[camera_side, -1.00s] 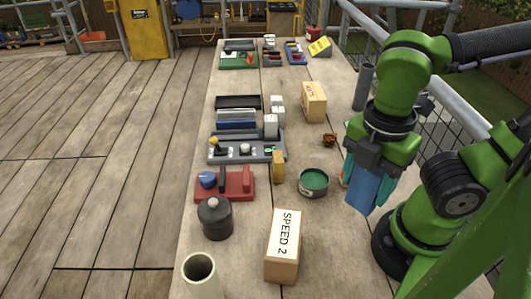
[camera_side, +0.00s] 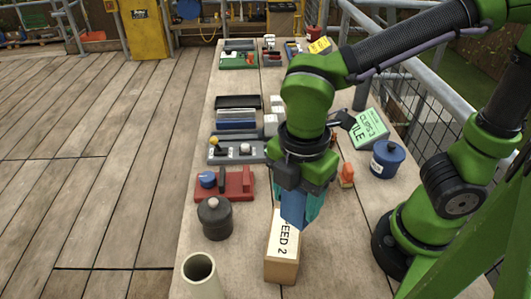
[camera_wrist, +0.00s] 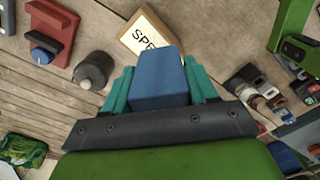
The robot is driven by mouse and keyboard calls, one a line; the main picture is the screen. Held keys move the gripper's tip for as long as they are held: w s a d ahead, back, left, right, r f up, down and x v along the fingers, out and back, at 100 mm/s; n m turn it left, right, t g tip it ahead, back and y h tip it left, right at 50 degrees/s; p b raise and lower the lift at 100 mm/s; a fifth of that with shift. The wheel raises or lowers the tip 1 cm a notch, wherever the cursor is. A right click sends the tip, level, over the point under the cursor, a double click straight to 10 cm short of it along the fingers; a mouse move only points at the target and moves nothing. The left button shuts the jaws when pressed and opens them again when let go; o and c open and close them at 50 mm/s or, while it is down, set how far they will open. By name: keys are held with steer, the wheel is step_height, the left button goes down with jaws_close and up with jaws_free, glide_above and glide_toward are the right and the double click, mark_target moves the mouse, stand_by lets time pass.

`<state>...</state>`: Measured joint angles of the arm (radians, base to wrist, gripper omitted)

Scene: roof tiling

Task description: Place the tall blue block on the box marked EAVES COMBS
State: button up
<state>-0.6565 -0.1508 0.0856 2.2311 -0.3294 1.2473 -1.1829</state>
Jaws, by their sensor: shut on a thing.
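My gripper (camera_side: 304,203) is shut on the tall blue block (camera_side: 291,211), with a teal finger on either side. The wrist view also shows the blue block (camera_wrist: 160,82) between the fingers. The block's lower end appears over the far end of a tan box (camera_side: 282,262) marked SPEED 2. I cannot tell whether they touch. That box also shows beyond the block in the wrist view (camera_wrist: 146,30), its label partly covered. I see no readable EAVES COMBS marking. Another tan box seen farther back earlier is hidden behind my arm.
A dark grey jar (camera_side: 215,218), a red holder (camera_side: 232,184) and a beige tube (camera_side: 201,275) stand left of the SPEED 2 box. A blue canister (camera_side: 387,159) and a green sign (camera_side: 369,128) stand to the right.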

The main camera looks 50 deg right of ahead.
mark_target(286, 220)
steer(key=shift+w+a+f, duration=0.15)
steer(key=shift+w+a, duration=0.35)
steer(key=shift+w, duration=0.05)
steer(key=shift+f, duration=1.7)
steer(key=shift+f, duration=0.15)
steer(key=o, duration=1.1)
steer(key=shift+c, duration=0.2)
